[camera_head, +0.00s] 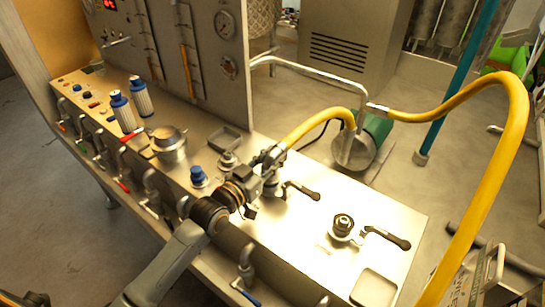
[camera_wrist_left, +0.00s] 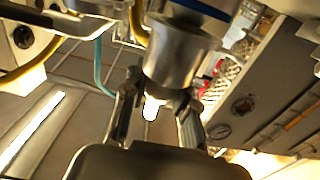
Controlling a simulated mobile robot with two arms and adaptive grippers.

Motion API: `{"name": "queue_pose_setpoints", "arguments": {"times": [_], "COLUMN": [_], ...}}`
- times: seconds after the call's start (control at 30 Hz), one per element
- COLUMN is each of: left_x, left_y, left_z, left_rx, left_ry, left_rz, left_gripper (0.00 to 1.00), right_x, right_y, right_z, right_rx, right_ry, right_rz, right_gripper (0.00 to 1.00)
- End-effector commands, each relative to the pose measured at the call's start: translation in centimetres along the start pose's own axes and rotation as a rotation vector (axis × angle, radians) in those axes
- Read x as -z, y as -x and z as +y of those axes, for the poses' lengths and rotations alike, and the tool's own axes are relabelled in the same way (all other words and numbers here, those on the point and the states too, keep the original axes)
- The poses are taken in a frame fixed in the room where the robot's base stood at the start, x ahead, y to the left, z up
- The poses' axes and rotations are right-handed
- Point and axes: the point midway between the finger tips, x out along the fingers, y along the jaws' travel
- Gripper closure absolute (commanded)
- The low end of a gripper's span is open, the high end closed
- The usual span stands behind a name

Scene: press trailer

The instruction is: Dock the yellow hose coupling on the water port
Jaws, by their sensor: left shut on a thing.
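My left gripper (camera_head: 268,178) is shut on the metal hose coupling (camera_head: 272,158), just above the counter near a black-handled valve (camera_head: 301,190). In the left wrist view, a grey metal cylinder (camera_wrist_left: 178,58) with a blue band fills the space in front of the fingers (camera_wrist_left: 158,112). A yellow hose (camera_head: 318,119) arches from the coupling toward the back. The arm and gripper hide what lies beneath the coupling, so I cannot tell whether it touches a port. A bare fitting (camera_head: 343,223) with a black lever (camera_head: 386,237) stands apart to the right. I see no label naming the water port.
A blue-capped fitting (camera_head: 198,176), a metal pot (camera_head: 169,146) and two blue-topped filters (camera_head: 122,110) stand to the left.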

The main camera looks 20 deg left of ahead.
Motion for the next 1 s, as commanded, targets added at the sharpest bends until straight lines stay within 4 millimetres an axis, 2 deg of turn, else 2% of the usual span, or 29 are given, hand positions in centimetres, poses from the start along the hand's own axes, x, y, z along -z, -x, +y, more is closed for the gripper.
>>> {"name": "queue_pose_setpoints", "arguments": {"times": [0.67, 0.7, 0.73, 1.0], "left_x": [-1.0, -1.0, -1.0, -1.4], "left_y": [0.0, 0.0, 0.0, 0.0], "left_z": [0.0, 0.0, 0.0, 0.0], "left_rx": [0.0, 0.0, 0.0, 0.0], "left_ry": [-0.001, -0.001, -0.001, 0.0], "left_rz": [0.005, 0.006, 0.006, -0.004], "left_gripper": [1.0, 0.69, 0.63, 0.63], "right_x": [0.0, 0.0, 0.0, 0.0], "right_y": [-0.9, -0.8, -0.8, -0.8], "right_z": [-0.4, -0.4, -0.4, -0.4], "right_rx": [0.004, 0.004, 0.004, 0.004], "right_ry": [0.0, 0.0, 0.0, 0.0], "right_rz": [0.001, 0.001, 0.001, 0.001], "right_gripper": [0.6, 0.6, 0.6, 0.6]}}
